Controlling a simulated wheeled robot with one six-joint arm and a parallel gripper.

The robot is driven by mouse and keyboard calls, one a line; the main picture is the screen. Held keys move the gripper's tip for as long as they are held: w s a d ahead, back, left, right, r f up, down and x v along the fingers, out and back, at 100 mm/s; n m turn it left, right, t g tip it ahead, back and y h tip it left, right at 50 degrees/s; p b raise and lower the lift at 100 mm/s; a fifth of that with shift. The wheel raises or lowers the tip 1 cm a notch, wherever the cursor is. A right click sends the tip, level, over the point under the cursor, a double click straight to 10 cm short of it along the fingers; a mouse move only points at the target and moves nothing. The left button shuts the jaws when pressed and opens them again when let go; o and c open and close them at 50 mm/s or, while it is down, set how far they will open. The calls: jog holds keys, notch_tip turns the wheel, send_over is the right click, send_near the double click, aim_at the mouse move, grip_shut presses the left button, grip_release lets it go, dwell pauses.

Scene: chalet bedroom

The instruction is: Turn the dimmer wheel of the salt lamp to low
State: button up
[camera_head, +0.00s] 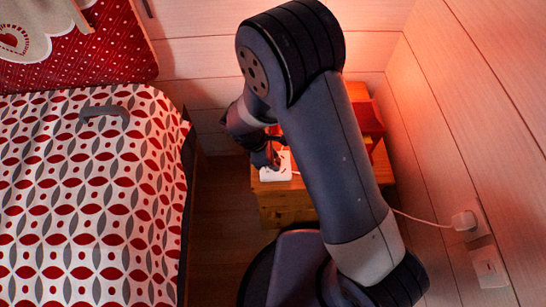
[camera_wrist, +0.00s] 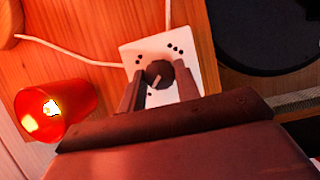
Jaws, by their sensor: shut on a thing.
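The dimmer is a white square plate with a round dark wheel and several black dots around it. In the wrist view the wheel (camera_wrist: 159,75) sits between the two fingers of my gripper (camera_wrist: 160,88), which is shut on it. A pale pointer line on the wheel slants. The white plate (camera_wrist: 193,50) lies on the wooden nightstand (camera_wrist: 90,22). My arm hides much of the nightstand top. The salt lamp itself is not clearly seen; an orange glow shows behind my arm.
White cords (camera_wrist: 70,50) run across the top. A bed (camera_head: 95,200) is at the left and a wall socket (camera_head: 464,221) at the right.

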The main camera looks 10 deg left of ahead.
jog(key=o, duration=1)
jog(key=p+v, duration=0.1)
jog(key=v, duration=0.9)
jog(key=shift+a+r+p, duration=0.2)
jog(key=shift+r+p, duration=0.1)
jog(key=shift+r, duration=0.05)
jog(key=shift+f, duration=0.1)
jog(key=b+x, duration=0.1)
jog(key=x, duration=0.9)
jog(key=shift+d+f+b, duration=0.25)
jog(key=shift+b, duration=0.1)
jog(key=shift+m, duration=0.3)
